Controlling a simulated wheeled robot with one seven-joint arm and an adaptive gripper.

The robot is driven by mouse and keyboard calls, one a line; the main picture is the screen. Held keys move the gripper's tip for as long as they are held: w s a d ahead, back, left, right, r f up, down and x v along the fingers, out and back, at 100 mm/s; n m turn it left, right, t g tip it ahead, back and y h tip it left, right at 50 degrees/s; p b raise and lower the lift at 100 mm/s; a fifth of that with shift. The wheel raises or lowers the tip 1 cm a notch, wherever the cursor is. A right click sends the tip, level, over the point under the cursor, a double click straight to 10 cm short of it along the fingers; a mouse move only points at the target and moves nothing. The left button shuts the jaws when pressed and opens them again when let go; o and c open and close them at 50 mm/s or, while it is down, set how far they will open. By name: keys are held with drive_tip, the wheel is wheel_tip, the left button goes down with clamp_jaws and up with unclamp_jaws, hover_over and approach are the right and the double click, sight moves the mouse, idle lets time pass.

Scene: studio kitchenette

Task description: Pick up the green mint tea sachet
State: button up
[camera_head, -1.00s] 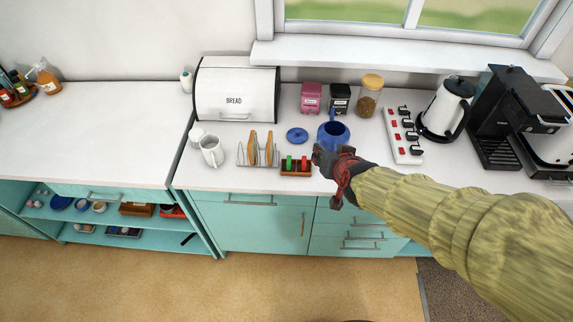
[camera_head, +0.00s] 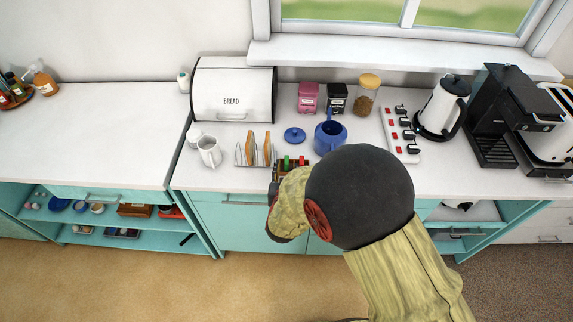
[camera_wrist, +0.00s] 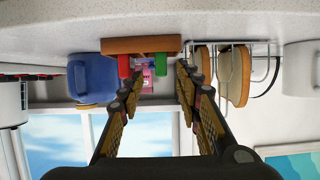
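The green mint tea sachet (camera_head: 287,162) stands in a small wooden holder (camera_head: 307,170) on the counter, left of a red sachet (camera_head: 301,162). The wrist view is upside down. There the green sachet (camera_wrist: 160,58) hangs from the wooden holder (camera_wrist: 140,45), with the red sachet (camera_wrist: 124,66) to its left. My gripper (camera_wrist: 160,79) is open, its fingers spread and empty. The green sachet shows in the gap between the fingertips, apart from them as far as I can tell. In the head view my arm hides most of the gripper and part of the holder.
A toast rack (camera_head: 253,161) with toast stands just left of the holder. A blue teapot (camera_head: 330,137) is to its right, its blue lid (camera_head: 294,134) behind. White mugs (camera_head: 209,151) and a bread box (camera_head: 233,92) are further left. The counter at far left is mostly clear.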

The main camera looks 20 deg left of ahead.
sight(286, 163)
drive_tip(key=x, duration=0.3)
drive_tip(key=shift+w+a, duration=0.25)
drive_tip(key=shift+w, duration=0.15)
drive_tip(key=shift+r, duration=0.1)
drive_tip(key=shift+c, duration=0.9)
drive_tip(key=c, duration=0.6)
